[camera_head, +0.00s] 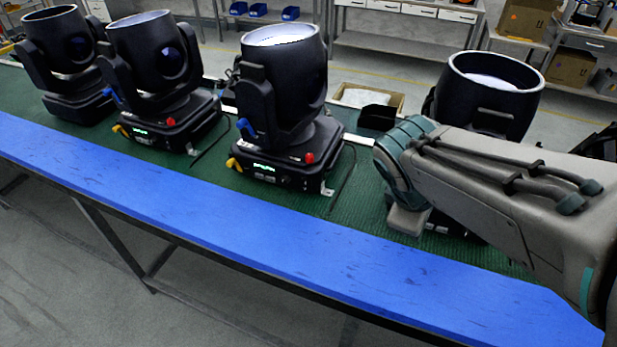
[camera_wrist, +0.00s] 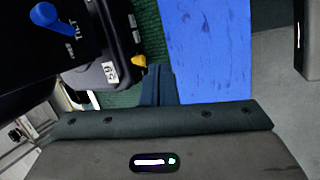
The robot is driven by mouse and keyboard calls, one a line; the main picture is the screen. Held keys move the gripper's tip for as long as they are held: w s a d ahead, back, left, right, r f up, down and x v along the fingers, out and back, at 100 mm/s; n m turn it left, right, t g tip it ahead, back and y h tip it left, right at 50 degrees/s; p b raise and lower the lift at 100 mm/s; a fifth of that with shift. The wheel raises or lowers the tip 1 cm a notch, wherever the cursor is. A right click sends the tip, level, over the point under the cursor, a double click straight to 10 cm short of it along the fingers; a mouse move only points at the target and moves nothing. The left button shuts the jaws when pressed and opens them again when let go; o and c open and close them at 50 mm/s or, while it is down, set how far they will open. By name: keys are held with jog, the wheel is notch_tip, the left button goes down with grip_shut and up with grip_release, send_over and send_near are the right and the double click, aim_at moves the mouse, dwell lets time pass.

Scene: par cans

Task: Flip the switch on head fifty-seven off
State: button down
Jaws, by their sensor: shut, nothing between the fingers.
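Several black moving heads stand in a row on the green-topped bench. The rightmost head (camera_head: 485,105) stands behind my arm, which hides most of its base; its switch cannot be made out. In the wrist view a black head base (camera_wrist: 95,55) carries a small white number label (camera_wrist: 110,73), too small to read surely, a blue tilt lever (camera_wrist: 44,14) and a yellow lever (camera_wrist: 139,62). My gripper (camera_wrist: 158,75) is shut and empty, just beside that base near the yellow lever, over the bench's front side. I cannot tell whether it touches anything.
Another head (camera_head: 280,85) stands left of my arm, with two more heads (camera_head: 155,60) (camera_head: 65,50) farther left. An open cardboard box (camera_head: 365,97) and a black bin (camera_head: 377,117) lie behind. The blue front strip (camera_head: 200,220) is clear.

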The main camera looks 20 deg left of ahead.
aim_at(305, 185)
jog(key=a+f+n+t+y+b, duration=0.1)
jog(key=a+f+n+t, duration=0.1)
jog(key=a+n, duration=0.8)
jog(key=a+f+n+t+y+b, duration=0.1)
jog(key=a+f+n+t, duration=0.1)
jog(key=a+n, duration=0.8)
jog(key=a, duration=0.6)
jog(key=shift+s+a+f, duration=0.15)
jog(key=shift+s+f, duration=0.15)
jog(key=shift+s, duration=0.05)
jog(key=x, duration=0.9)
jog(key=shift+w+f, duration=0.15)
jog(key=shift+w, duration=0.05)
jog(key=w, duration=0.1)
jog(key=w+p, duration=0.1)
jog(key=w, duration=0.1)
jog(key=shift+w+f, duration=0.25)
jog(key=shift+f, duration=0.1)
jog(key=shift+w+f, duration=0.1)
jog(key=shift+w, duration=0.35)
jog(key=shift+f, duration=0.1)
